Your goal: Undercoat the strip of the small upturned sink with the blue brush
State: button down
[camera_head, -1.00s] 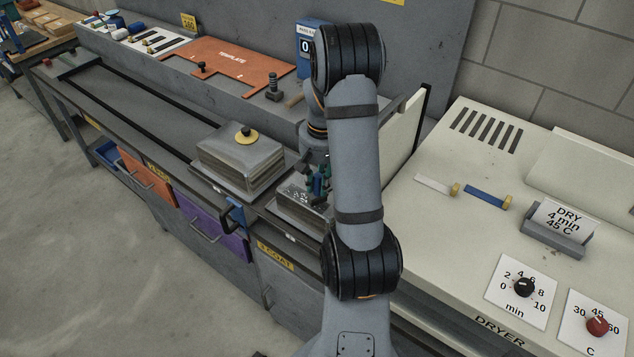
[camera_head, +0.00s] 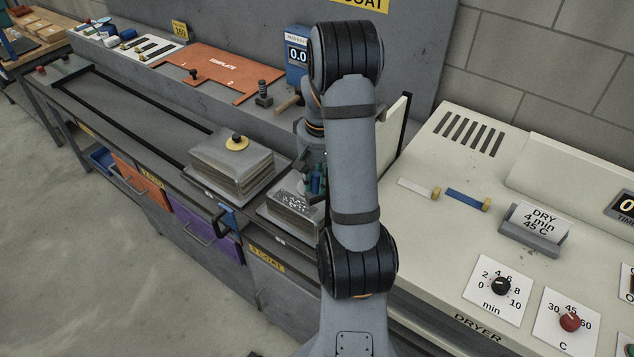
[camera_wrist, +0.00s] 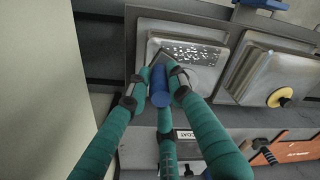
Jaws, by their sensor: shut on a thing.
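The small upturned sink (camera_head: 290,213) is a grey metal block beside my arm. Its flat top carries a darker patch with whitish speckles, which also shows in the wrist view (camera_wrist: 188,54). My gripper (camera_wrist: 157,78) has teal fingers with dark tips. It is shut on a blue cylinder, which looks like the handle of the blue brush (camera_wrist: 159,88). The gripper is over the back part of the small sink, partly behind my arm in the head view (camera_head: 316,178). The bristles are hidden, and I cannot tell whether they touch the sink.
Behind are an orange template (camera_head: 222,70), a dark knobbed post (camera_head: 264,93) and a blue display box (camera_head: 297,62). The dryer (camera_head: 425,165) with dials stands right.

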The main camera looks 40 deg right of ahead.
jog(key=shift+w+a+r+p, duration=0.1)
jog(key=shift+r+p, duration=0.4)
jog(key=shift+r, duration=0.45)
jog(key=shift+f+b, duration=0.4)
jog(key=shift+b, duration=0.8)
jog(key=shift+r+b, duration=0.15)
jog(key=shift+b, duration=0.4)
